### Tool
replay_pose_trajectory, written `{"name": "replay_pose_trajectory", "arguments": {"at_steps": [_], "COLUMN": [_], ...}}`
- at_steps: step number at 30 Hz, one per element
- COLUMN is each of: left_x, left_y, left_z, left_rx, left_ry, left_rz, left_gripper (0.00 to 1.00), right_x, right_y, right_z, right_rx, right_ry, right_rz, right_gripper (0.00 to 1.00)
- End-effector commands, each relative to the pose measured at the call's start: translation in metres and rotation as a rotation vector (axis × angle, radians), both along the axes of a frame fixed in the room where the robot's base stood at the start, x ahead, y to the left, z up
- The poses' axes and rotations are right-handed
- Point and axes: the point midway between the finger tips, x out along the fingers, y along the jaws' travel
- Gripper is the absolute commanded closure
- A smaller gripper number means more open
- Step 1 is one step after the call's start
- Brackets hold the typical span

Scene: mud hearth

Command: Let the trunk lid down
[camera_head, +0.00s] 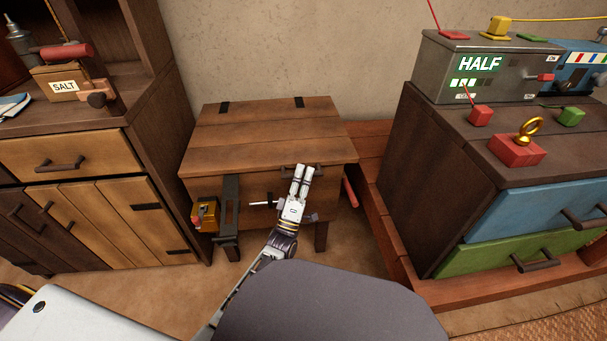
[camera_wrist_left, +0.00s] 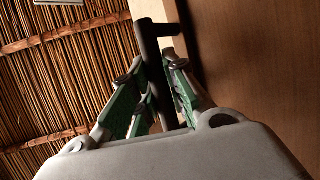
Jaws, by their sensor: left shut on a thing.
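The wooden trunk (camera_head: 265,215) stands against the wall in the middle of the head view. Its plank lid (camera_head: 255,130) lies flat or almost flat over the box, with two dark hinges at the back edge. I cannot tell whether a small gap is left under it. My left gripper (camera_head: 304,172) is at the lid's front edge, shut on the dark handle (camera_head: 318,169). In the left wrist view the handle bar (camera_wrist_left: 152,60) runs between the green-padded fingers (camera_wrist_left: 155,88). The fingers partly hide the handle. My right gripper is out of view.
A dark strap (camera_head: 229,205) and a brass-and-red box (camera_head: 205,213) are at the trunk's front left. A red bar (camera_head: 350,193) sticks out at its right. A cabinet (camera_head: 85,150) stands left, a drawer chest (camera_head: 450,180) right.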

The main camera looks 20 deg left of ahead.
Motion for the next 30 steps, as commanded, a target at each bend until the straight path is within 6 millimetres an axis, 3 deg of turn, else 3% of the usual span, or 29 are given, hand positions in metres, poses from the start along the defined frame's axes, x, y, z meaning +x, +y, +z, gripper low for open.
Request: {"name": "replay_pose_trajectory", "arguments": {"at_steps": [1, 6, 7, 12, 23, 30], "left_x": [-0.002, -0.002, -0.002, -0.002, -0.002, -0.012], "left_y": [-0.003, -0.003, -0.003, -0.002, -0.001, 0.000], "left_z": [-0.015, -0.015, -0.015, -0.014, -0.009, -0.018], "left_rx": [0.006, 0.007, 0.007, 0.006, 0.004, 0.005], "left_ry": [0.028, 0.030, 0.030, 0.027, 0.017, 0.019], "left_rz": [-0.005, -0.006, -0.006, -0.004, -0.003, -0.003], "left_gripper": [1.00, 1.00, 0.82, 0.63, 0.63, 0.63], "right_x": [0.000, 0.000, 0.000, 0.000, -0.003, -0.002], "right_y": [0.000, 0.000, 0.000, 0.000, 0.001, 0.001], "right_z": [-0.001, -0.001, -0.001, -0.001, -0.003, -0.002], "right_rx": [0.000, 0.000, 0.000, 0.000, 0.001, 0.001], "right_ry": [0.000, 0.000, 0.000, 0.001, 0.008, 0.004], "right_rz": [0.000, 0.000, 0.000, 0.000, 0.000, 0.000], "right_gripper": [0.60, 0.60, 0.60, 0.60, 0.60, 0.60]}}
